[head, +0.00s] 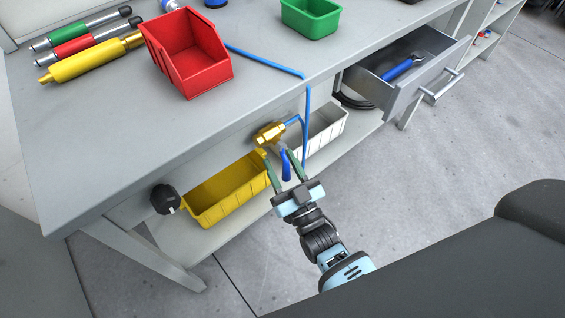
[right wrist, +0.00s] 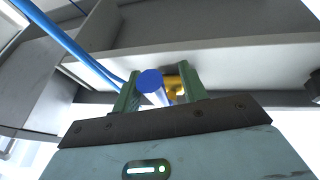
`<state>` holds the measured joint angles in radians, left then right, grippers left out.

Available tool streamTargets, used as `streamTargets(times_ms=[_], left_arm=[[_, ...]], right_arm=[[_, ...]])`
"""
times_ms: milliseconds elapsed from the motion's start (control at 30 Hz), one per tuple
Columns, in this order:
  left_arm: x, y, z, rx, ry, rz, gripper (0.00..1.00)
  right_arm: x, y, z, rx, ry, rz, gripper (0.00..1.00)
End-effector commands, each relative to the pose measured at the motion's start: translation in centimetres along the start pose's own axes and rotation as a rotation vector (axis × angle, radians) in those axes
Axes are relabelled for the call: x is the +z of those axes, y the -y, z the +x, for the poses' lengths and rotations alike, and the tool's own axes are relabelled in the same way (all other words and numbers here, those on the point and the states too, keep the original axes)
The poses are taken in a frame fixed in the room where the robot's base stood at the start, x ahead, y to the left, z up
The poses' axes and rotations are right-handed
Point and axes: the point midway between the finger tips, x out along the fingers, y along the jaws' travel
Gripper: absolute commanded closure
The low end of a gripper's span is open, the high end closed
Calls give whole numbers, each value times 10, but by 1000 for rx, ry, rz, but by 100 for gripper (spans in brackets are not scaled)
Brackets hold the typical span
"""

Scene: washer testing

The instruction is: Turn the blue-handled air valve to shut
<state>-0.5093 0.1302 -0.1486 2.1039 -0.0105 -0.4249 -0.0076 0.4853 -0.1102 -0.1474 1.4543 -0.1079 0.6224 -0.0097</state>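The brass air valve (head: 269,134) is mounted on the front edge of the workbench, with a blue hose joined to it. Its blue handle (head: 286,165) points down and outward from the valve body. My right gripper (head: 281,165) is open, with its green fingers on either side of the blue handle. My left gripper is not in view.
A yellow bin (head: 228,200) and a white bin (head: 325,132) stand on the shelf below the bench. A black knob (head: 165,198) is on the bench front. An open drawer (head: 405,75) juts out at right. A red bin (head: 188,55) stands on top.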

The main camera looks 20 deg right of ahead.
Motion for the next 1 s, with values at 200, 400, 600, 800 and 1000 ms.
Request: streamTargets(times_ms=[200,400,600,800,1000], left_arm=[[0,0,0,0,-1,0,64],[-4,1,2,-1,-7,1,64],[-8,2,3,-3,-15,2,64],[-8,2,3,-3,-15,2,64],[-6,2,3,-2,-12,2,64]], right_arm=[[-1,-1,1,0,-2,-2,58],[0,-1,-13,0,0,-3,58],[1,-1,-46,0,2,-3,58],[0,0,-70,0,0,-2,58],[0,0,-78,0,-2,-1,58]])
